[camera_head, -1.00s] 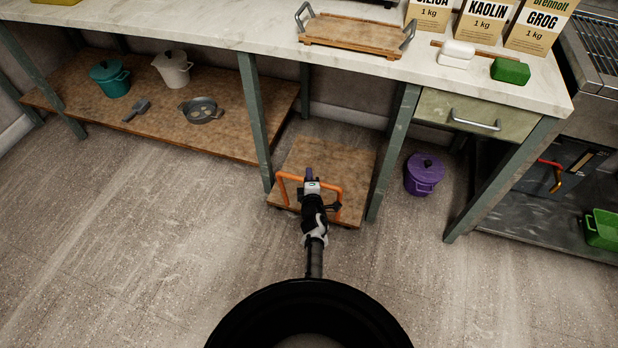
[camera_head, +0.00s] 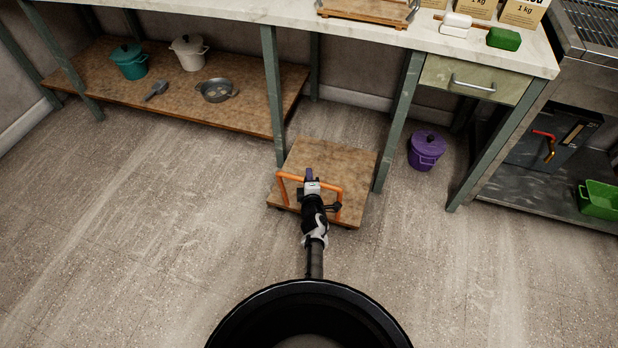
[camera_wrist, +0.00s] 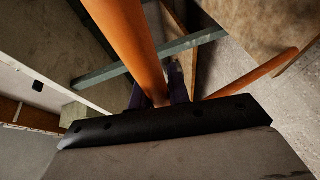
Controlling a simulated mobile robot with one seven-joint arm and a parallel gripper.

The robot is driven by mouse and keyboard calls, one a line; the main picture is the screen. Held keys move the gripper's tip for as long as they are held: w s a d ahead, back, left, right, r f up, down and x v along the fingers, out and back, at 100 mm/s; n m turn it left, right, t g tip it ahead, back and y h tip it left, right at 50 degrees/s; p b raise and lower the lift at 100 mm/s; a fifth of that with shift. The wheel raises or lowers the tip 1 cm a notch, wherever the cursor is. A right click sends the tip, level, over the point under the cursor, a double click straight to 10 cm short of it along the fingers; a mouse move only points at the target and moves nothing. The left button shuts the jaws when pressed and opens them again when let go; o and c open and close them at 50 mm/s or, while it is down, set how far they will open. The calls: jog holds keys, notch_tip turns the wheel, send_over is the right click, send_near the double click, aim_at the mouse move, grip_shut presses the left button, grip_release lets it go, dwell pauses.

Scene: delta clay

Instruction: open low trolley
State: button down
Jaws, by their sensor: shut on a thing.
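The low trolley (camera_head: 335,163) is a flat wooden platform close to the floor, with an orange tube handle (camera_head: 283,188) along its near side. It stands between two green table legs, its near part out in front of them and its far part under the table. My gripper (camera_head: 310,180) is shut on the orange handle. In the wrist view the orange handle (camera_wrist: 128,40) runs between the dark fingers (camera_wrist: 160,90); the fingertips are partly hidden by the bar and the gripper body.
Green table legs (camera_head: 273,95) (camera_head: 398,125) stand left and right of the trolley. A purple pot (camera_head: 426,150) is on the floor to the right. A low wooden shelf (camera_head: 200,115) with pots is at left. The floor in front (camera_head: 150,230) is clear.

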jog(key=shift+s+a, duration=0.25)
jog(key=shift+s, duration=0.15)
jog(key=c, duration=1.3)
grip_release()
jog(key=shift+s, duration=0.15)
